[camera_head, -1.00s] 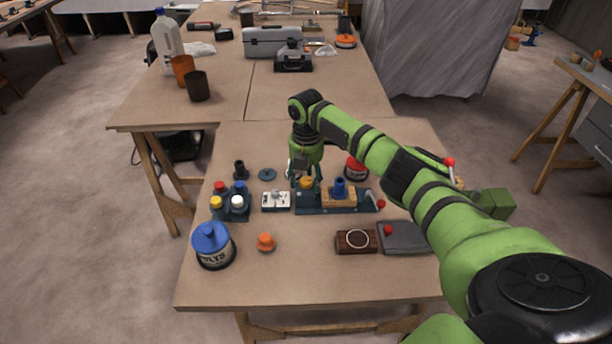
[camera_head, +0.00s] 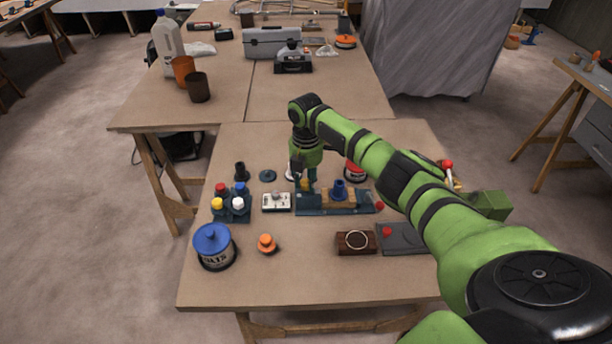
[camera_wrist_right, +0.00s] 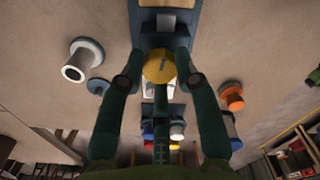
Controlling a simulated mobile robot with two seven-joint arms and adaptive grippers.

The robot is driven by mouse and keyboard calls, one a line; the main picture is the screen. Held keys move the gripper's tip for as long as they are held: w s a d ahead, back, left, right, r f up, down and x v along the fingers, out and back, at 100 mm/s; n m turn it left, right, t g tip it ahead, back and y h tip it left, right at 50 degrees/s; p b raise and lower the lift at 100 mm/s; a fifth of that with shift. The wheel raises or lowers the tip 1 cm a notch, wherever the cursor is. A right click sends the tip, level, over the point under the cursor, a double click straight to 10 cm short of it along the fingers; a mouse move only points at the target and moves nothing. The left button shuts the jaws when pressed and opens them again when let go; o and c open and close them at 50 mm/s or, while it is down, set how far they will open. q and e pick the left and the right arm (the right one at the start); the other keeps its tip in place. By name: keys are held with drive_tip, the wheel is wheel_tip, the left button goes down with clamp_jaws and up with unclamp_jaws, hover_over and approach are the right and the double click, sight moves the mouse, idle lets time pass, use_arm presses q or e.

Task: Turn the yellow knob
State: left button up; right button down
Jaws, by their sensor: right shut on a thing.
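The yellow knob (camera_wrist_right: 159,66) sits at the near end of a dark blue base in the right wrist view. In the head view only a small part of the yellow knob (camera_head: 305,185) shows, at the left end of the blue base (camera_head: 334,207). My right gripper (camera_wrist_right: 160,58) points at the knob, with one dark green finger on each side, and is shut on it. In the head view my right gripper (camera_head: 305,180) comes down from above and hides most of the knob. A marking on the knob's face shows in the wrist view. My left gripper is not in view.
A blue peg (camera_head: 339,189) stands on the same base, right of the knob. The front edge is clear.

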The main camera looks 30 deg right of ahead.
drive_tip(key=m+p, duration=0.2)
drive_tip(key=shift+r+m, duration=0.15)
drive_tip(key=shift+m, duration=0.25)
drive_tip(key=m+p, duration=0.2)
drive_tip(key=m, duration=0.1)
drive_tip(key=shift+m, duration=0.3)
drive_tip(key=m+p, duration=0.1)
drive_tip(key=m, duration=0.2)
drive_tip(key=shift+m, duration=0.3)
drive_tip(key=m+p, duration=0.1)
drive_tip(key=m, duration=0.2)
drive_tip(key=shift+m+p, duration=0.35)
drive_tip(key=shift+m, duration=0.05)
drive_tip(key=m+p, duration=0.1)
drive_tip(key=m, duration=0.2)
drive_tip(key=shift+m, duration=0.3)
drive_tip(key=m, duration=0.3)
drive_tip(key=shift+m+p, duration=0.3)
drive_tip(key=shift+p, duration=0.05)
drive_tip(key=m, duration=0.3)
drive_tip(key=shift+m, duration=0.3)
drive_tip(key=shift+m+p, duration=0.4)
drive_tip(key=shift+m, duration=1.2)
